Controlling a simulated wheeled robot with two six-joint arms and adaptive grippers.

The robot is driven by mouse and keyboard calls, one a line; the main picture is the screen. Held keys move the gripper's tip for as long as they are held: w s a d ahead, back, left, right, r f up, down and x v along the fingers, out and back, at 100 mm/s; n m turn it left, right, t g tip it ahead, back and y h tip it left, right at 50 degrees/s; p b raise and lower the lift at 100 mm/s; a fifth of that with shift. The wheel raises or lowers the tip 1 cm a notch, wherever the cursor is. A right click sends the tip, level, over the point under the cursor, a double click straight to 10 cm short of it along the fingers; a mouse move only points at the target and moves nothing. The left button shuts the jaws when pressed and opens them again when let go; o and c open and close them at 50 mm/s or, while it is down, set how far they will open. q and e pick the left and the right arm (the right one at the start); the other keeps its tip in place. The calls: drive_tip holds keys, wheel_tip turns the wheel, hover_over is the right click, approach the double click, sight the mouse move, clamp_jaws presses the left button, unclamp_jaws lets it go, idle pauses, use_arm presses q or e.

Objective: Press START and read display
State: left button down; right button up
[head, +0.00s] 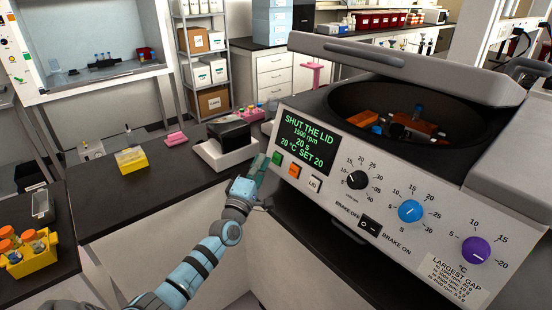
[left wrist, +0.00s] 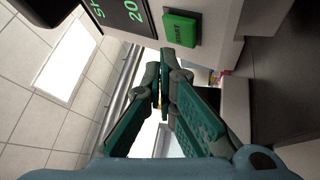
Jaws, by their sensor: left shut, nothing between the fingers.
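The cell processor (head: 345,206) stands at the right with its lid (head: 420,70) raised and its bowl open. Its display (head: 305,146) shows green text: "SHUT THE LID", "1500 rpm", a small third line, and "20 °C SET 20". The green START button (head: 277,158) is below the display's left edge, and also shows in the left wrist view (left wrist: 180,29). My left gripper (head: 260,163) is shut and empty, its tips just left of START. In the left wrist view its fingertips (left wrist: 165,58) are close to the button; contact cannot be told. My right gripper is not in view.
Beside START are an orange button (head: 294,170) and a white LID button (head: 315,184). Black, blue and purple knobs and a brake switch (head: 370,226) fill the panel. A white device (head: 226,152) stands on the bench behind my gripper. The bench further left has clear room.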

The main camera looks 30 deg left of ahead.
use_arm(q)
drive_tip(key=s+p, duration=0.1)
drive_tip(key=s+r+p, duration=0.1)
drive_tip(key=s+a, duration=0.1)
drive_tip(key=s, duration=0.1)
drive_tip(key=shift+r+p, duration=0.3)
drive_tip(key=shift+p, duration=0.1)
drive_tip(key=shift+a, duration=0.1)
idle(0.9)
